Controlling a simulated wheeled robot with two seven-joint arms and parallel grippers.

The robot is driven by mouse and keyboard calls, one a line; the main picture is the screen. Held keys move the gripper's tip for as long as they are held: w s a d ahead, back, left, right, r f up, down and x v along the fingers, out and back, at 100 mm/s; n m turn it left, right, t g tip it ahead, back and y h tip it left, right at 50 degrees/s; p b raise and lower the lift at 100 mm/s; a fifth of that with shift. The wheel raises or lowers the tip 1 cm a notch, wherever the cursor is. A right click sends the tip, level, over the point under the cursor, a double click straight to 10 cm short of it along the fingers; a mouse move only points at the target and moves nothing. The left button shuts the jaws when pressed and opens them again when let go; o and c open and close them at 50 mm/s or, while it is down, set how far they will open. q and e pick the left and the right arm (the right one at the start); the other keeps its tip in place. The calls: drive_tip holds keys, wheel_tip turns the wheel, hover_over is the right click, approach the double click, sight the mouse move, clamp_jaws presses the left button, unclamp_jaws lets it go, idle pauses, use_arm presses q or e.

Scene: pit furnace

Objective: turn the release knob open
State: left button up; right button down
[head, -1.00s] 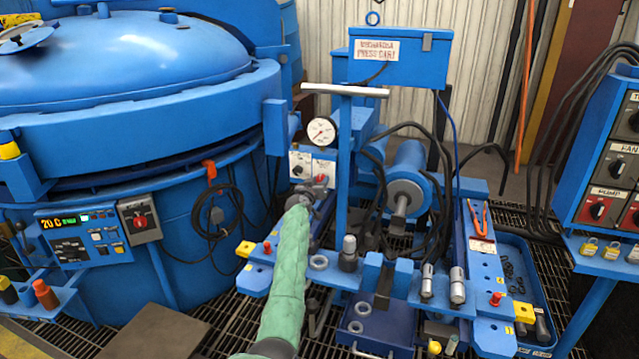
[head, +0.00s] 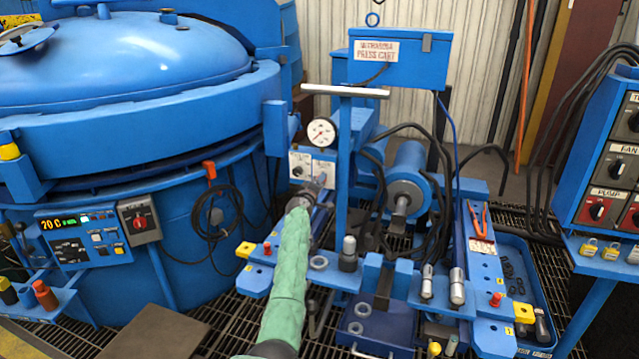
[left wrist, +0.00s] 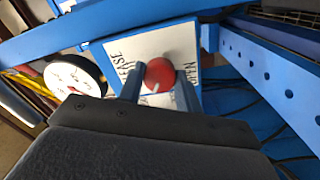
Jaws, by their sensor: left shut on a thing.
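The release knob (left wrist: 159,74) is red with a small white mark. It sits on a white plate (left wrist: 122,50) with black lettering in the left wrist view; part of the lettering reads "EASE". My left gripper (left wrist: 158,88) has one finger on each side of the knob and is shut on it. In the head view my left gripper (head: 316,189) is at the front of the white panel (head: 304,165) below the gauge, and my green-sleeved arm comes up to it from below. The knob is hidden there by the gripper. My right gripper is not in view.
A white round gauge (head: 321,132) is just above the panel, close to the gripper. A blue post with a white crossbar (head: 345,91) stands to its right. The blue furnace (head: 140,120) fills the left. Black hoses and a blue press cart frame crowd the right.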

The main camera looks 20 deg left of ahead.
use_arm(q)
drive_tip(key=n+p, duration=0.1)
drive_tip(key=n, duration=0.6)
drive_tip(key=shift+f+p, duration=0.1)
drive_tip(key=shift+p, duration=0.2)
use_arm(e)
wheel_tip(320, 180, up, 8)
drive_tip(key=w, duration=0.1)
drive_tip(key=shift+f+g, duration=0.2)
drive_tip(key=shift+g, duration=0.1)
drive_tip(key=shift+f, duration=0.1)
use_arm(q)
drive_tip(key=o, duration=1)
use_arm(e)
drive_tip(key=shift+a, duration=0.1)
use_arm(q)
drive_tip(key=shift+s, duration=0.15)
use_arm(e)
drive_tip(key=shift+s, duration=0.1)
